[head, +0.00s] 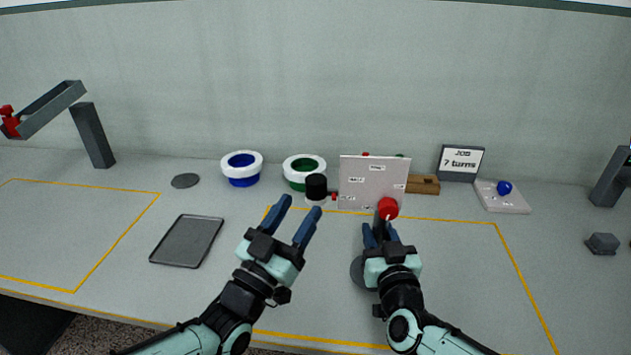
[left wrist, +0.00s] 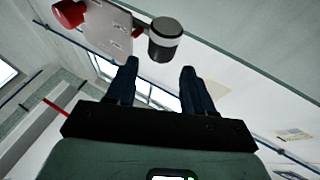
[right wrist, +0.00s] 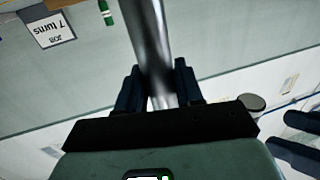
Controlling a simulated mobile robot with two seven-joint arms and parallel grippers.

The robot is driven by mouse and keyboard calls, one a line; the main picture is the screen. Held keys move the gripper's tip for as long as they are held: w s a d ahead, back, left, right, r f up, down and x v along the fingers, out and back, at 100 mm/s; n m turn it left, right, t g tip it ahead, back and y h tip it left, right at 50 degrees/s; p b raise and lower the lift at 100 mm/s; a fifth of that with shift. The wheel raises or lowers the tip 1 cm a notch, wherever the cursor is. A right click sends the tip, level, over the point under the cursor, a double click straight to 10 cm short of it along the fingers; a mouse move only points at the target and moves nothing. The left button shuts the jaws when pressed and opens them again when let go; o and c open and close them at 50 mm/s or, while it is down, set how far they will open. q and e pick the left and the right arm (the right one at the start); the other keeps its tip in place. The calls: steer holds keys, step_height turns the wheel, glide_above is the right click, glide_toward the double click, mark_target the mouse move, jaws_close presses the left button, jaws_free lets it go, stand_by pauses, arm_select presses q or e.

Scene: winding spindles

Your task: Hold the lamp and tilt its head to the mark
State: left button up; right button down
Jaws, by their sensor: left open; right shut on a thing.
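The lamp has a dark cylindrical head (head: 316,187) with a pale rim, a pale marked plate (head: 374,180), a red knob (head: 388,208) and a grey round base (head: 358,271) partly hidden by my right gripper. My right gripper (head: 380,232) is shut on the lamp's metal post (right wrist: 150,45). My left gripper (head: 301,206) is open and empty, its fingertips just in front of and below the head. The left wrist view shows the head (left wrist: 162,42) beyond and between the open fingers, apart from them. The plate's small labels are too small to read.
A blue-and-white spool (head: 241,180) and a green-and-white spool (head: 300,187) stand behind. A dark tray (head: 186,242) lies left. A "JOB 7 turns" sign (head: 461,162), a wooden block (head: 424,184) and a blue-knobbed plate (head: 502,205) stand back right.

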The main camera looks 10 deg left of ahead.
mark_target(318, 179)
arm_select(q)
steer(key=x, duration=0.7)
steer(key=shift+w, duration=0.2)
jaws_close()
steer(key=shift+d+r+m+g+h, duration=0.2)
steer(key=shift+r+m+g, duration=0.1)
steer(key=shift+r+m, duration=0.15)
steer(key=shift+d+r+m+g+h, duration=0.1)
steer(key=shift+r+m+g+h, duration=0.1)
steer(key=shift+r+m+g, duration=0.25)
jaws_free()
